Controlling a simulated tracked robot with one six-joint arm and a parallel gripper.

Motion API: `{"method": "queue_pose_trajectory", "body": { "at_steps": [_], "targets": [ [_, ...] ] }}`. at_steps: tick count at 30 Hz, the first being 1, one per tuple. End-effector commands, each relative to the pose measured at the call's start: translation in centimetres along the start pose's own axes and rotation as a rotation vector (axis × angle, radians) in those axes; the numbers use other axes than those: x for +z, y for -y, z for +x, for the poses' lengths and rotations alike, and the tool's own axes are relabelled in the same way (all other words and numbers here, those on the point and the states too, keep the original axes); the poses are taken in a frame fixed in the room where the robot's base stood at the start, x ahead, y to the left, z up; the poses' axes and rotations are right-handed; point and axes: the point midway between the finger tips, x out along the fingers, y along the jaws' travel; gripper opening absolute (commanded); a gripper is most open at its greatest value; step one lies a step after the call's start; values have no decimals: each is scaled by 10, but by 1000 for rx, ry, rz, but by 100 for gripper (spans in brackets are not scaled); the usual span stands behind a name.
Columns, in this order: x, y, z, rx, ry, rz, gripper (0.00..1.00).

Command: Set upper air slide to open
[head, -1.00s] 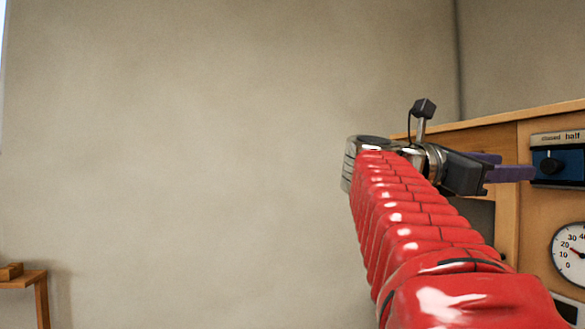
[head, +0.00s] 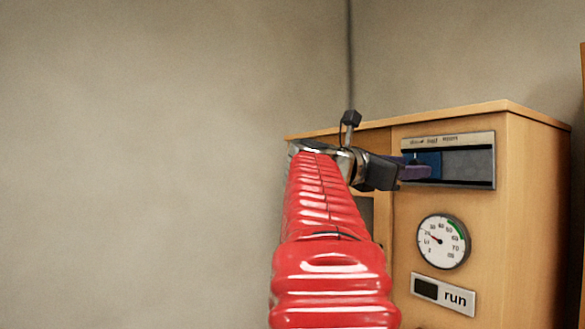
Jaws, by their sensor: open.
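The upper air slide is a blue plate (head: 430,160) with a dark knob (head: 416,158), set in a metal frame (head: 492,165) high on the front of a wooden cabinet. The blue plate sits at the left end of the frame, under the first small label. The grey part of the slot to its right is uncovered. My gripper (head: 425,172) has purple fingers and is at the left end of the slide, close to the knob. The fingers overlap the plate in the view, and I cannot tell whether they touch it. The gripper is open.
A round dial (head: 443,241) with a red needle and a green band is below the slide. A plate marked "run" (head: 455,297) with a dark window is lower still. The wooden cabinet (head: 535,200) stands before a bare wall (head: 150,150).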

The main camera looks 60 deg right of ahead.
Motion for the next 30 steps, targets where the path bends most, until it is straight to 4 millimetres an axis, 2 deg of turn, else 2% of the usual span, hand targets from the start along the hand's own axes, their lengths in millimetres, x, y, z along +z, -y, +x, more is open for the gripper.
{"method": "queue_pose_trajectory", "body": {
  "at_steps": [6,24,30],
  "targets": [
    [0,0,0,0,0,0,43],
    [0,0,0,1,0,0,1],
    [0,-1,0,2,0,0,0]
  ]
}}
